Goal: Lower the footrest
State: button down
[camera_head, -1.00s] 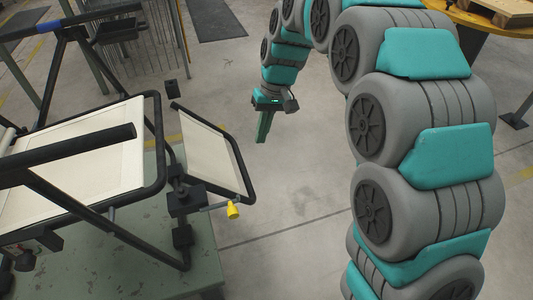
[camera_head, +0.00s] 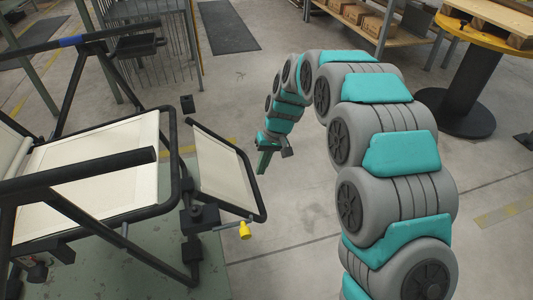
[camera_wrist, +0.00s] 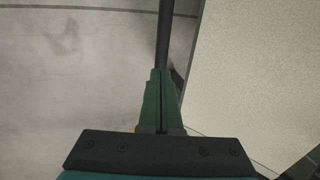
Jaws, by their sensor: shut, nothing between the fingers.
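The footrest (camera_head: 220,165) is a cream panel in a black tube frame at the right end of the lounger (camera_head: 95,165), sloping down to the right. A small yellow-tipped lever (camera_head: 245,231) sticks out beside its lower hinge. My gripper (camera_head: 263,168) hangs just right of the footrest's outer bar, fingers pointing down. In the wrist view, the green fingers (camera_wrist: 162,75) are shut and empty. The dark outer bar (camera_wrist: 164,35) lines up with the fingertips, and cream fabric (camera_wrist: 255,75) fills the right side. I cannot tell whether they touch.
The lounger stands on a green platform (camera_head: 150,262). A round yellow-topped table (camera_head: 490,33) and a shelf with boxes (camera_head: 372,20) stand at the back right. A wire rack (camera_head: 175,50) is at the back left.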

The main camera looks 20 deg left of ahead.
aim_at(255, 184)
jog(key=shift+x, duration=2.3)
jog(key=shift+s, duration=0.1)
jog(key=shift+a+f, duration=0.1)
jog(key=shift+f, duration=0.1)
jog(key=s+a+f+g+y+b, duration=0.2)
jog(key=s+a+f+y+b, duration=0.1)
jog(key=a+b, duration=0.3)
jog(key=s+a+f+g+y+b, duration=0.2)
jog(key=s+a+f+y+b, duration=0.2)
jog(key=b, duration=0.5)
jog(key=shift+s+a+f, duration=0.25)
jog(key=shift+s+a, duration=0.05)
jog(key=shift+a, duration=0.8)
jog(key=shift+a+g, duration=0.1)
jog(key=shift+g, duration=0.2)
jog(key=shift+r, duration=0.15)
